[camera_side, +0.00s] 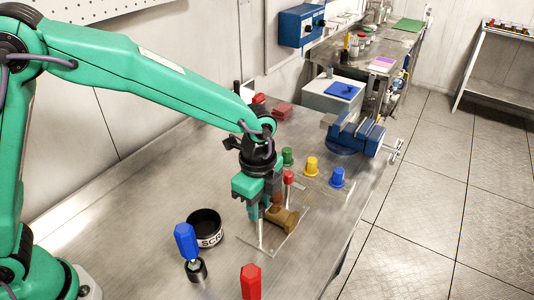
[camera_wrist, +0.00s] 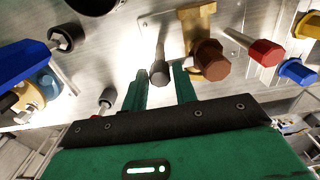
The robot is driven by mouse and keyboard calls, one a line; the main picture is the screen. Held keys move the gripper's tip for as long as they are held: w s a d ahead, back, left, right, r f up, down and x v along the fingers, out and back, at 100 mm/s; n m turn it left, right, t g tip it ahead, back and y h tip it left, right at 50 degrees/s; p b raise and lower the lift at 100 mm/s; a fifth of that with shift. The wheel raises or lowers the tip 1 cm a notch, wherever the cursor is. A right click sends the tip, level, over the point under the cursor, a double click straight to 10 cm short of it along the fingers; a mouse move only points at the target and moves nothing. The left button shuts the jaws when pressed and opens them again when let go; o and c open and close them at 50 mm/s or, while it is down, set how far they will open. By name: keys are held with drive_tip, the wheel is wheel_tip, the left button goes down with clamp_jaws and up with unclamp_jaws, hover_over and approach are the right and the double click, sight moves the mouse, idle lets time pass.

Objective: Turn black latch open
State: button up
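A thin rod with a dark tip (camera_wrist: 160,73), which appears to be the black latch, stands between my gripper's fingers in the wrist view. My gripper (camera_wrist: 160,88) is open, with a small gap on each side of the tip. In the side view my gripper (camera_side: 262,208) points down over a clear plate (camera_side: 287,245), left of a brass fitting (camera_side: 284,218). The brass fitting also shows in the wrist view (camera_wrist: 196,22), with a brown hexagonal cap (camera_wrist: 209,61) just right of my right finger. The latch is mostly hidden by my gripper in the side view.
A red-topped rod (camera_side: 289,177) stands close behind my gripper. A black cup (camera_side: 204,228), blue-handled tool (camera_side: 187,242) and red handle (camera_side: 250,281) stand in front. A blue vise (camera_side: 355,134) is behind.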

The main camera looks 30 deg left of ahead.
clamp_jaws()
drive_tip(key=shift+n, duration=0.3)
drive_tip(key=n, duration=1.7)
drive_tip(key=shift+n, duration=0.3)
